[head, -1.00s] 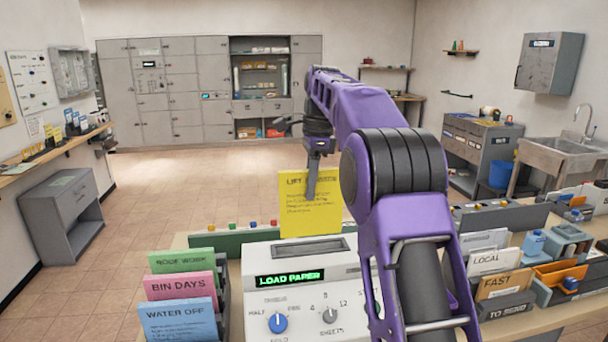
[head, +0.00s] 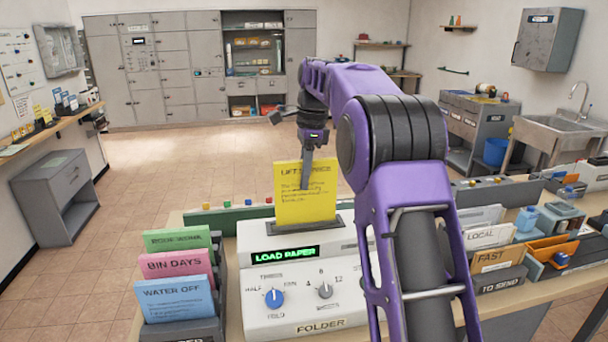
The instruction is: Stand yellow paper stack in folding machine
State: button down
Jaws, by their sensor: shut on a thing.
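The yellow paper stack (head: 292,205) stands upright, its lower edge at the slot in the top of the folding machine (head: 262,240).
A rack with green, pink and blue paper stacks (head: 178,295) stands left of the machine. Trays with envelopes (head: 498,258) are at the right. A green strip with coloured pegs (head: 225,215) runs behind the machine. My purple arm covers the area right of the machine.

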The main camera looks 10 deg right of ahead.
aim_at(302, 222)
jog(key=shift+a+f, duration=0.1)
jog(key=shift+f, duration=0.1)
dwell(0.4)
jog(key=shift+f+b, duration=0.75)
jog(key=shift+f, duration=1.15)
jog(key=shift+f+b, duration=0.85)
jog(key=shift+f, duration=1.3)
jog(key=c, duration=0.7)
grip_release()
notch_tip(302, 222, up, 3)
jog(key=p, duration=0.3)
jog(key=shift+f, duration=0.1)
jog(key=shift+r, duration=2.1)
